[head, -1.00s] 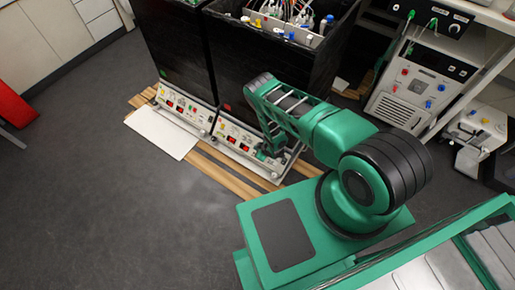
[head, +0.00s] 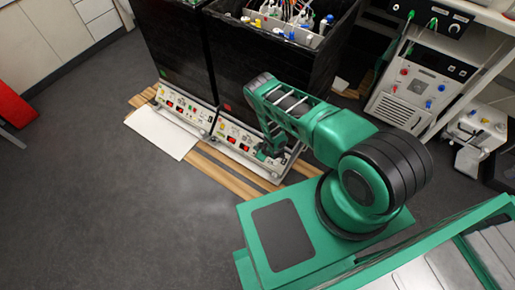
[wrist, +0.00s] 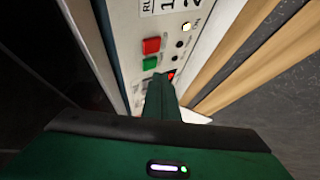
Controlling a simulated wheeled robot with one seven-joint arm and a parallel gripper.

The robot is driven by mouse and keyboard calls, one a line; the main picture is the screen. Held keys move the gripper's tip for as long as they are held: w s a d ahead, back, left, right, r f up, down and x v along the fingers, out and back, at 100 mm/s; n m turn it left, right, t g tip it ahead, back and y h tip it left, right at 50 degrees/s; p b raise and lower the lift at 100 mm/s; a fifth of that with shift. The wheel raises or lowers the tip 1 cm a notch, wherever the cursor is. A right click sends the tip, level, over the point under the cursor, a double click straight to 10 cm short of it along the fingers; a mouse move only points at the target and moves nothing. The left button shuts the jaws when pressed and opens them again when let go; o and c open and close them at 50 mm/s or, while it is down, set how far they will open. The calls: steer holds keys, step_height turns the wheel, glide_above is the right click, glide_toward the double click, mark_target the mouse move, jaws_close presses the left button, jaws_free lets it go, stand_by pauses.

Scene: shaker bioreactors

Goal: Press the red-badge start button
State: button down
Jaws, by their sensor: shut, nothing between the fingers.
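Two black shaker bioreactors stand side by side. The right one (head: 270,75) carries a red badge (head: 227,106) on its front; the left one (head: 175,50) carries a green badge (head: 163,73). The red-badge unit's control panel (head: 230,133) runs along its base. My gripper (head: 268,152) is at the right end of this panel. In the wrist view my gripper (wrist: 165,82) is shut and empty, its tips close to the panel beside a green button (wrist: 150,63) and a red button (wrist: 151,45). I cannot tell whether the tips touch the panel.
A white plate (head: 160,133) lies on the floor before the left unit. Wooden slats (head: 226,178) run under and in front of the panels. A bench with instruments (head: 430,75) stands at the right.

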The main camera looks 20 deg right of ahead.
steer(key=shift+w+f, duration=0.1)
steer(key=shift+w+d+f, duration=0.15)
steer(key=shift+d, duration=0.1)
